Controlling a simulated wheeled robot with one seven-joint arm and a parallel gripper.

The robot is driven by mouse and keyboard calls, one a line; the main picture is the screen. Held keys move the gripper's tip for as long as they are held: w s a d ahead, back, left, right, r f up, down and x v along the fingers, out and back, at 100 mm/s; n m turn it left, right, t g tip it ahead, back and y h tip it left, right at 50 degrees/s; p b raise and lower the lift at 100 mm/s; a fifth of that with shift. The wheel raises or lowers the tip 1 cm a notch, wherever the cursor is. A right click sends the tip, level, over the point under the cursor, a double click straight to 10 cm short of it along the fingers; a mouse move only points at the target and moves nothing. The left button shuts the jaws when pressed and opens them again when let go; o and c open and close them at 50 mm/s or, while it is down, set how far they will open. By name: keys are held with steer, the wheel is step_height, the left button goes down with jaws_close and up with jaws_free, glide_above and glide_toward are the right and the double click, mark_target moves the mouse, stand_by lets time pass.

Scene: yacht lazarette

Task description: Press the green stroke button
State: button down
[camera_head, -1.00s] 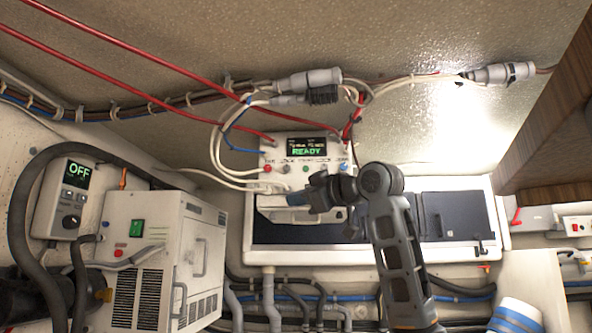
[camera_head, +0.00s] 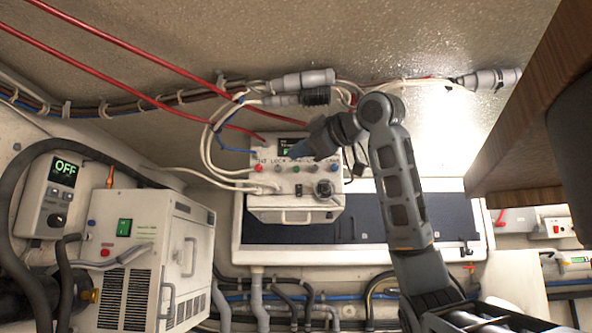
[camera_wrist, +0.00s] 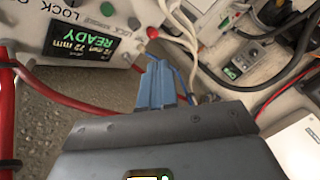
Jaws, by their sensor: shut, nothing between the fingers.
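A white control box (camera_head: 300,190) has a row of coloured buttons under a dark display, which reads READY in the wrist view (camera_wrist: 82,45). The green button (camera_head: 297,169) is in the middle of the row; it also shows near the top edge of the wrist view (camera_wrist: 106,8). A red button (camera_wrist: 152,32) and a grey one (camera_wrist: 134,22) lie beside it. My gripper (camera_head: 294,151) is shut and empty. In the head view it overlaps the display, just above the button row. In the wrist view its blue fingertips (camera_wrist: 162,66) appear apart from the green button.
Red and white cables (camera_head: 205,150) run into the box's left side. Connectors and a cable bundle (camera_head: 300,82) cross above it. A wooden edge (camera_head: 525,100) hangs at right.

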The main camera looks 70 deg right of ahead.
steer(key=shift+w+d+p, duration=0.25)
steer(key=shift+w+d, duration=0.3)
steer(key=shift+d, duration=0.8)
steer(key=shift+w+d+p, duration=0.25)
steer(key=shift+w+d, duration=0.35)
steer(key=shift+d, duration=0.75)
steer(key=shift+w+d+p, duration=0.25)
steer(key=shift+w+d, duration=0.3)
steer(key=shift+d, duration=0.8)
steer(key=shift+d, duration=0.1)
steer(key=shift+w+d, duration=0.1)
steer(key=shift+d, duration=0.2)
steer(key=shift+w+d, duration=0.15)
steer(key=shift+d, duration=0.2)
steer(key=shift+a, duration=0.1)
steer(key=shift+s+a, duration=0.3)
steer(key=shift+a, duration=0.35)
steer(key=shift+a+b, duration=0.1)
steer(key=shift+b, duration=0.2)
steer(key=shift+s+a+b, duration=0.25)
steer(key=shift+s+a, duration=0.05)
steer(key=shift+a, duration=0.45)
steer(key=shift+s+a+b, duration=0.3)
steer(key=shift+s+a, duration=0.05)
steer(key=shift+a, duration=0.4)
steer(key=shift+s+a+b, duration=0.25)
steer(key=shift+s+a, duration=0.05)
steer(key=shift+a, duration=0.45)
